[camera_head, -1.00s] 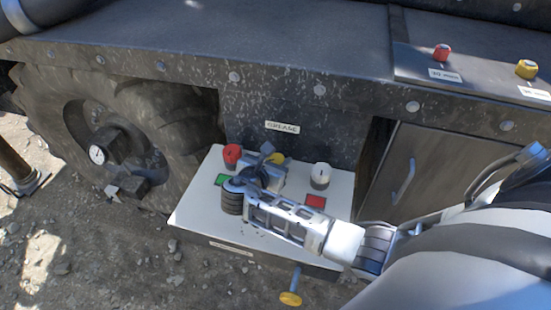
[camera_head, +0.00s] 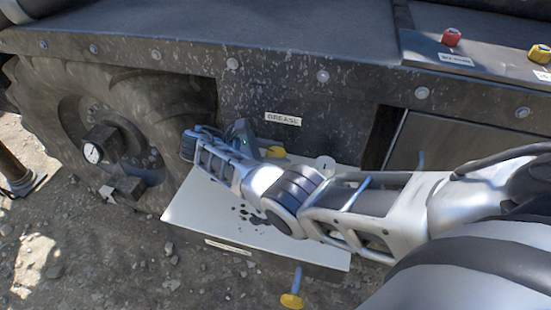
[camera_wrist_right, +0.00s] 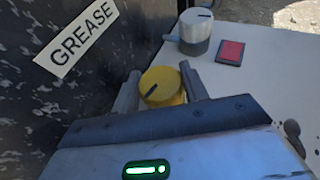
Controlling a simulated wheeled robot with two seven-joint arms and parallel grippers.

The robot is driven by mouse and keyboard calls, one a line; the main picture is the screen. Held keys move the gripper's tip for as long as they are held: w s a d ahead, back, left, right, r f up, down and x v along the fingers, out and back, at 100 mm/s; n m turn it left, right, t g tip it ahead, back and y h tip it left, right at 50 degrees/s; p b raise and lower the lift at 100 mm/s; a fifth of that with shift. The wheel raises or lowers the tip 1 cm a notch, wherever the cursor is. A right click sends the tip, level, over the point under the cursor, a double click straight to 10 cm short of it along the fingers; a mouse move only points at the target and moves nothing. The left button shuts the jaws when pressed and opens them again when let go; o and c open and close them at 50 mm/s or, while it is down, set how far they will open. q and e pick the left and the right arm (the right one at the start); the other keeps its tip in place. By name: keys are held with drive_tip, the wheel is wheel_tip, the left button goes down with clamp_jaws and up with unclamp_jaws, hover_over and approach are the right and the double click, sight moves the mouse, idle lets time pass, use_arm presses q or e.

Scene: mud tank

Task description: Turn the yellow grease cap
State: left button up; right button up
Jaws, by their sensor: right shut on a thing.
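The yellow grease cap (camera_head: 276,152) stands at the back of a white panel (camera_head: 200,205), below the GREASE label (camera_head: 282,119). In the right wrist view, the round yellow cap (camera_wrist_right: 161,84) has a dark line on its top. My right gripper (camera_wrist_right: 161,73) has one finger on each side of it and is shut on it. In the head view, my right gripper (camera_head: 260,146) reaches over the panel from the right and partly hides the cap. My left gripper does not show.
A silver-topped cap (camera_wrist_right: 195,27) and a red square (camera_wrist_right: 230,52) sit beside the yellow cap on the panel. My right arm covers much of the panel. A big wheel (camera_head: 110,130) stands at left. A yellow-ended blue handle (camera_head: 292,300) sticks out below the panel.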

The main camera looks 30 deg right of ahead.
use_arm(q)
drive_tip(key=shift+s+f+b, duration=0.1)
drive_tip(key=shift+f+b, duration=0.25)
drive_tip(key=shift+b, duration=0.05)
use_arm(e)
drive_tip(key=shift+m+g, duration=0.5)
drive_tip(key=shift+g, duration=0.1)
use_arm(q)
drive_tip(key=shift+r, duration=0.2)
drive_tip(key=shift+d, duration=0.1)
use_arm(e)
drive_tip(key=o, duration=1)
drive_tip(key=shift+d, duration=0.1)
drive_tip(key=shift+y, duration=0.3)
drive_tip(key=shift+r, duration=0.1)
